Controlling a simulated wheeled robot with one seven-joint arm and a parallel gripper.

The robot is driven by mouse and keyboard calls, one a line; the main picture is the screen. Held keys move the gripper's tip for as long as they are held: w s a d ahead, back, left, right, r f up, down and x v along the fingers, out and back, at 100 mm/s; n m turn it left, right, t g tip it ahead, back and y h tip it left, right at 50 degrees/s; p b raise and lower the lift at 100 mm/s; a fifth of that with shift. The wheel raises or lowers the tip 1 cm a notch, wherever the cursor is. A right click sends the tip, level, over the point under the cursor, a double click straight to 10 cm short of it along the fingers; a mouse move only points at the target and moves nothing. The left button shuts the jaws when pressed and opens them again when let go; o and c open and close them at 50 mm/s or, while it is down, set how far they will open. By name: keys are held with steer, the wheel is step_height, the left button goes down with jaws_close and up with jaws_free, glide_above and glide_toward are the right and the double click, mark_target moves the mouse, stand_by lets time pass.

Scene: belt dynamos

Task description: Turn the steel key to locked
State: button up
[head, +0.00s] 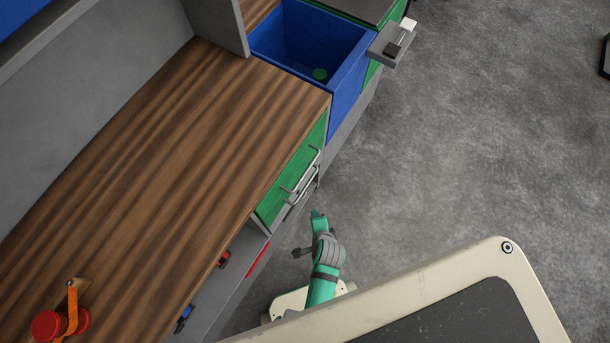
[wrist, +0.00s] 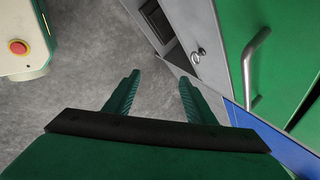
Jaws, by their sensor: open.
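A small steel key (wrist: 198,54) with a rounded bow shows in the wrist view, upper right of centre, on a light grey panel. Its exact turn angle is too small to tell. I cannot make it out in the head view. My gripper (wrist: 157,82) is open and empty, with its two green fingers apart over the grey floor. The key is beyond the right fingertip, and nothing touches it. In the head view my gripper (head: 318,215) is beside the cabinet front, below the green drawer.
The green drawer (head: 295,172) has bar handles (head: 303,176); a handle (wrist: 255,60) also shows at right in the wrist view. A blue bin (head: 345,100) stands at the back. The wooden worktop (head: 170,150) holds a red object (head: 47,325). Floor at right is free.

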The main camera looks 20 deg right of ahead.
steer(key=w+d+f+m+g+y, duration=0.1)
steer(key=w+d+f+m, duration=0.1)
steer(key=d+m, duration=0.2)
steer(key=m+g+y, duration=0.1)
steer(key=m+y, duration=0.2)
steer(key=m, duration=0.2)
glide_above(305, 194)
steer(key=s, duration=0.2)
steer(key=shift+w+f+g, duration=0.3)
steer(key=shift+w+f, duration=0.1)
steer(key=shift+f, duration=0.25)
steer(key=shift+w+a+f, duration=0.1)
steer(key=shift+w+f, duration=0.05)
steer(key=shift+f, duration=0.35)
steer(key=c, duration=1)
